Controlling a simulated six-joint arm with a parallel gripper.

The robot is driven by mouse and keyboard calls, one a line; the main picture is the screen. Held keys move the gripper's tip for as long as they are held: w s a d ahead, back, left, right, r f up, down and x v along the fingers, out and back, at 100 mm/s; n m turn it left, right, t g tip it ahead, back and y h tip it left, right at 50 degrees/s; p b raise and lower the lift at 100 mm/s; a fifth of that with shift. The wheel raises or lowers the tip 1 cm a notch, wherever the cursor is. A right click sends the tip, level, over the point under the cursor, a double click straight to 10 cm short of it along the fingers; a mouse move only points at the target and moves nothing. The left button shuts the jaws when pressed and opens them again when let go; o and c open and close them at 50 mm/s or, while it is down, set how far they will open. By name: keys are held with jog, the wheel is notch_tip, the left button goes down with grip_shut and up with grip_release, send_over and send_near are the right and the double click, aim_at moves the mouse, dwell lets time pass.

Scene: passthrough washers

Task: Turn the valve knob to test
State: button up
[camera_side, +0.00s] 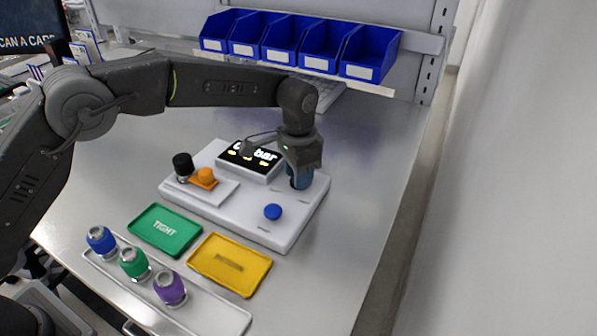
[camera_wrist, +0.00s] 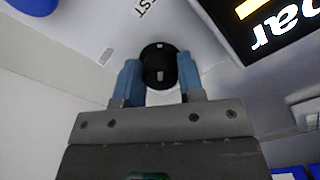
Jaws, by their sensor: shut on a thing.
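My gripper (camera_wrist: 158,80) is shut on a black knob (camera_wrist: 158,62) on top of the test unit; its blue fingers stand on either side of the knob in the wrist view. A label ending in "ST" (camera_wrist: 143,6) is printed beyond the knob. In the side view my gripper (camera_side: 300,180) points down at the right rear of the white test unit (camera_side: 240,222) and hides the knob. The unit's display (camera_side: 250,156) is lit, and part of the word "bar" (camera_wrist: 275,28) shows in the wrist view.
A blue button (camera_side: 273,212), an orange knob (camera_side: 205,175) and a black cylinder (camera_side: 183,165) are on the unit. In front lie a green "TIGHT" tray (camera_side: 150,240), a yellow tray (camera_side: 215,279) and a white tray (camera_side: 212,312) with blue, green and purple-banded parts. Blue bins (camera_side: 368,73) stand behind.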

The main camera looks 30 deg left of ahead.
jog(key=shift+r, duration=0.1)
dwell(0.3)
jog(key=o, duration=0.9)
notch_tip(320, 180, up, 14)
jog(key=shift+f, duration=0.15)
